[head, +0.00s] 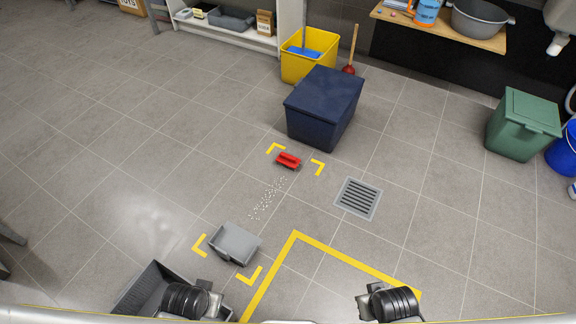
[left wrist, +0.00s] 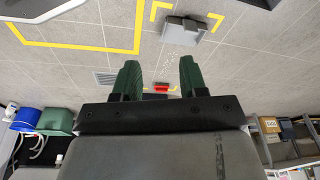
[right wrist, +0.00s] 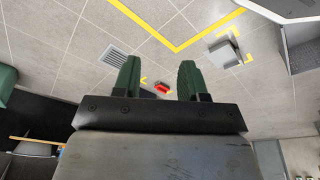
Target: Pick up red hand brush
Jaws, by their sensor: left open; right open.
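The red hand brush (head: 288,160) lies on the tiled floor between yellow corner marks, in front of a dark blue bin, well ahead of both grippers. It also shows small in the left wrist view (left wrist: 162,88) and the right wrist view (right wrist: 161,88). My left gripper (left wrist: 158,75) is open and empty, its green fingers apart. My right gripper (right wrist: 158,75) is open and empty too. In the head view only my wrists show at the bottom edge; the fingers are not clear there.
A grey dustpan (head: 235,243) sits nearer me between yellow marks, with white bits (head: 267,198) scattered beyond it. The dark blue bin (head: 322,108) stands close behind the brush. A floor drain (head: 358,198) lies to the right. A grey crate (head: 150,290) is at lower left.

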